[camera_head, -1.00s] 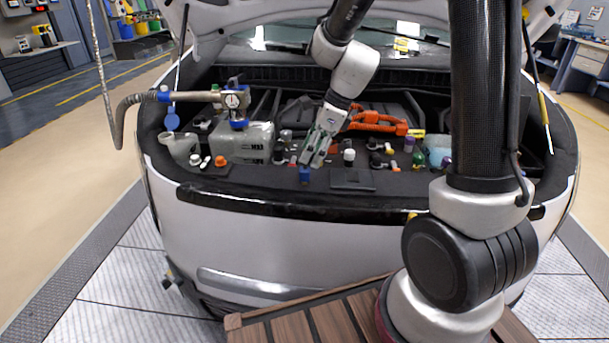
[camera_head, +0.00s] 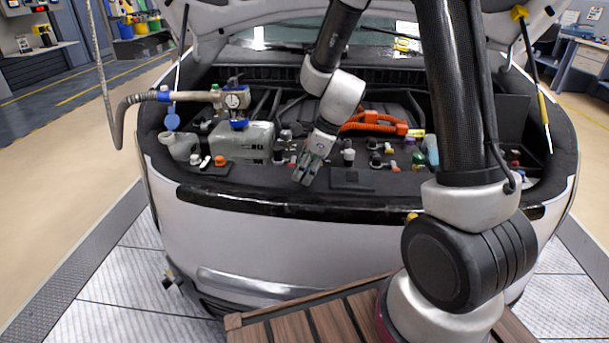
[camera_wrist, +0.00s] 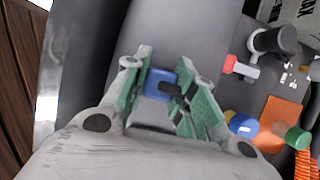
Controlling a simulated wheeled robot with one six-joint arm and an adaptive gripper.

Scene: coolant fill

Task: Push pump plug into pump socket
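The pump plug appears to be the small blue block with a dark part (camera_wrist: 157,84) in the wrist view, on the dark front ledge of the engine bay. My gripper (camera_head: 303,178) is low over that ledge and hides the block in the head view. In the wrist view my gripper's green-padded fingers (camera_wrist: 170,90) are spread, one on each side of the block. I cannot tell whether the pads touch it. I cannot tell which fitting is the pump socket; a blue round cap (camera_wrist: 243,125) and a red fitting (camera_wrist: 238,66) are nearby.
A translucent tank (camera_head: 243,143) and a metal filler nozzle with a hose (camera_head: 195,96) stand at the left of the bay. Several small caps and an orange cable (camera_head: 372,122) lie behind my gripper. A dark flat plate (camera_head: 352,180) is to its right.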

